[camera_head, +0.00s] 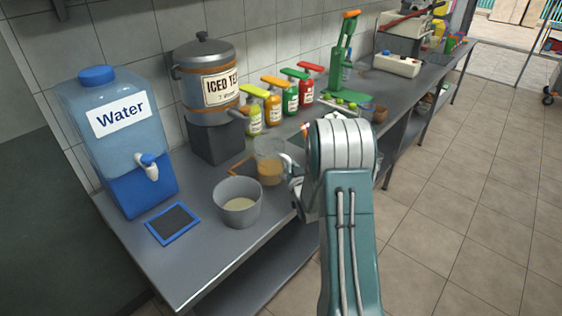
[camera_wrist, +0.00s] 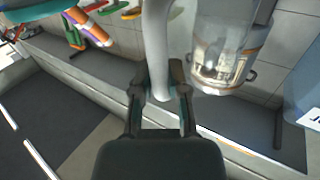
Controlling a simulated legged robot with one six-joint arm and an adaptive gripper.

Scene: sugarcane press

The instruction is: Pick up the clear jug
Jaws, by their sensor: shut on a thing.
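The clear jug (camera_head: 268,163) holds some tan liquid and looks upright over the counter, just behind the grey pot. I cannot tell whether its base touches the counter. My gripper (camera_head: 293,183) is at the jug's right side, partly hidden by my arm. In the wrist view, my gripper (camera_wrist: 161,80) has its two dark fingers on either side of a pale curved handle (camera_wrist: 156,40) and is shut on it. The jug's body in that view is see-through and hard to separate from the background.
A grey pot (camera_head: 238,205) with pale liquid stands in front of the jug. Behind are the iced tea dispenser (camera_head: 205,78) and several syrup bottles (camera_head: 272,112). A water dispenser (camera_head: 115,140) and blue-framed mat (camera_head: 173,223) are at left. Open floor lies right.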

